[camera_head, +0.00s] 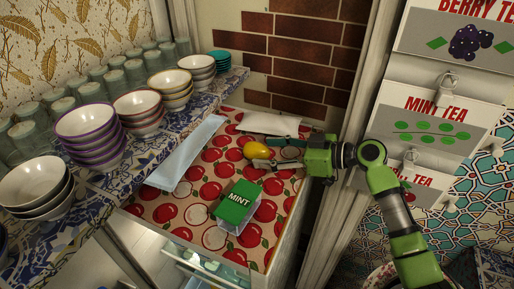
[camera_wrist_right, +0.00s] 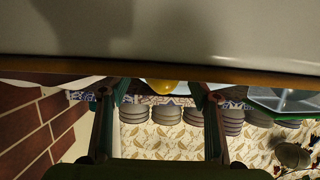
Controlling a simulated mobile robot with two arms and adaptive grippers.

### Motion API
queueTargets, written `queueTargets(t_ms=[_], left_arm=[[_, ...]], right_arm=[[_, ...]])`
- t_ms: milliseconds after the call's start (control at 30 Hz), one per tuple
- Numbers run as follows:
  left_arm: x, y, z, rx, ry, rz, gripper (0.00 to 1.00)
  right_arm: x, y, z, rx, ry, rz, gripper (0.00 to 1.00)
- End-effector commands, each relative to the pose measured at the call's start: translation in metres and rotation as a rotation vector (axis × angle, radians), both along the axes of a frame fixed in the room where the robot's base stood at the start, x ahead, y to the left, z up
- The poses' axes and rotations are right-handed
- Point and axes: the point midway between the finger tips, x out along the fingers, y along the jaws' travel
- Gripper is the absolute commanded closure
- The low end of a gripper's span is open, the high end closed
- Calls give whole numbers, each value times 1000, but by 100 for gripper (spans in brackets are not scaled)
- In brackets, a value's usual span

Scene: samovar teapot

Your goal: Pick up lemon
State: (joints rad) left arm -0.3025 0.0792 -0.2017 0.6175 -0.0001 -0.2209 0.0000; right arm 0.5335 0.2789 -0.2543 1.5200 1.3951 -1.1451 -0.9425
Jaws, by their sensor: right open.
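The yellow lemon (camera_head: 256,150) lies on the cherry-patterned drawer bottom (camera_head: 200,215) in the head view. My right gripper (camera_head: 275,153) reaches in from the right, with its two fingers open and pointing at the lemon. The lemon's right end is close to the gap between the fingertips; I cannot tell whether they touch. My left gripper is not in view.
A green MINT box (camera_head: 237,203) stands in the drawer in front of the lemon. A pale long tray (camera_head: 188,153) lies at left, a white sheet (camera_head: 268,123) behind. Stacked bowls (camera_head: 93,130) and glasses line the shelf. A white post and tea cards (camera_head: 425,121) stand at right.

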Motion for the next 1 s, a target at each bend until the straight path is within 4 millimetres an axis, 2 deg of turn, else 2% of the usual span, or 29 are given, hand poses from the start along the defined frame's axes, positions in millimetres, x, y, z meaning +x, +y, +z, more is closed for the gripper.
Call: queueTargets(t_ms=[33,200,500,533,700,1000], left_arm=[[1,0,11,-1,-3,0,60],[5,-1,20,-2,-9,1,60],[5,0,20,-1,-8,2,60],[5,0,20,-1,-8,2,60],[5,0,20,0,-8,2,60],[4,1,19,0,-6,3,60]], right_arm=[[1,9,2,2,5,3,43],[9,29,-7,1,3,1,43],[12,34,-12,-1,0,0,43],[12,34,-12,-1,0,0,46],[12,34,-12,-1,0,0,86],[12,34,-11,0,-1,0,86]])
